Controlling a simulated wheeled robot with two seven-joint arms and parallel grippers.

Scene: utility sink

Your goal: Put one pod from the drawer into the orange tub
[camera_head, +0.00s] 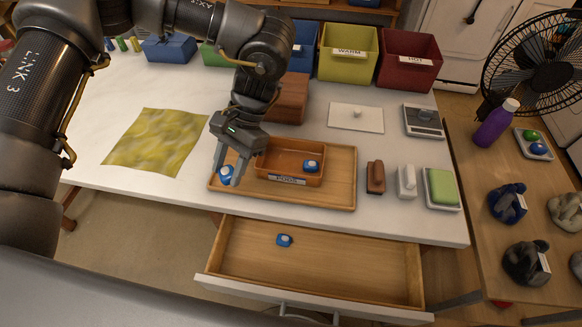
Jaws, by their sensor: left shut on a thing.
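My left gripper (229,178) is shut on a blue and white pod (226,173), over the left end of a wooden tray. The orange tub (275,172), with a white label on its front, stands on that tray just right of the gripper. A second blue pod (311,166) lies inside the tub, towards its right end. The drawer (340,268) below the table front is pulled open. A third blue pod (284,240) lies in it, near the back left. My right gripper is not in view.
The wooden tray (342,185) has free room right of the tub. A brown brush (375,177), a white one (406,181) and a green sponge (440,188) lie further right. A brown block (291,99) stands behind the tub. A yellow cloth (157,142) lies left.

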